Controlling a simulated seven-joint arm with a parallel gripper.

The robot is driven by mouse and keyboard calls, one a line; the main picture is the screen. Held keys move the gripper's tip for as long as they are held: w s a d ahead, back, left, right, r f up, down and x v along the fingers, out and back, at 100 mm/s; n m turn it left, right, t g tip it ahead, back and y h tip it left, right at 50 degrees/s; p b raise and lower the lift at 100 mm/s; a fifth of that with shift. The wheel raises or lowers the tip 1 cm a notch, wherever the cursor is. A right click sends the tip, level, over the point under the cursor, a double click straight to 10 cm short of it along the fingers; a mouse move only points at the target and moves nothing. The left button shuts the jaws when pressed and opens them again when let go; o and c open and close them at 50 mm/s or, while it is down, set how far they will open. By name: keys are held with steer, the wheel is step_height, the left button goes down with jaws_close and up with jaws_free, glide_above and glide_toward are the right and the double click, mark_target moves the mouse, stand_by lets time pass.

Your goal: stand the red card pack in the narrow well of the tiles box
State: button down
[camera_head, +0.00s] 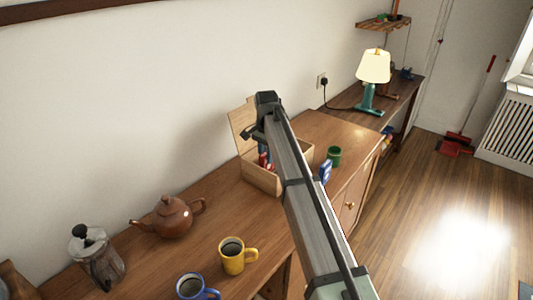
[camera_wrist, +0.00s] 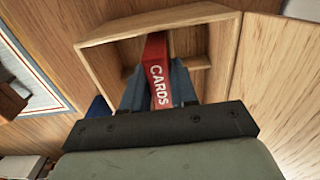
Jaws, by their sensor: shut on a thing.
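The red card pack (camera_wrist: 158,75), lettered CARDS, is between the two blue-grey fingers of my gripper (camera_wrist: 157,82), which is shut on it. In the head view a little red of the pack (camera_head: 263,160) shows at the box, below my gripper (camera_head: 265,148). The open wooden tiles box (camera_head: 262,182) stands on the sideboard against the wall; its rim also shows in the wrist view (camera_wrist: 225,55). A divider crosses its inside. The pack's far end shows within the box outline, past the divider's line. I cannot tell whether it touches the bottom. My arm hides part of the box.
A blue object (camera_head: 325,172) and a green cup (camera_head: 334,156) stand right of the box. A brown teapot (camera_head: 172,218), a moka pot (camera_head: 97,257), a yellow mug (camera_head: 236,256) and a blue mug (camera_head: 195,288) stand nearer. The box lid (camera_head: 240,122) is raised.

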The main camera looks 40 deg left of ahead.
steer(key=shift+f, duration=1.55)
stand_by(0.8)
steer(key=c, duration=0.8)
jaws_free()
steer(key=shift+r, duration=0.1)
steer(key=shift+r, duration=4.4)
steer(key=shift+d, duration=0.1)
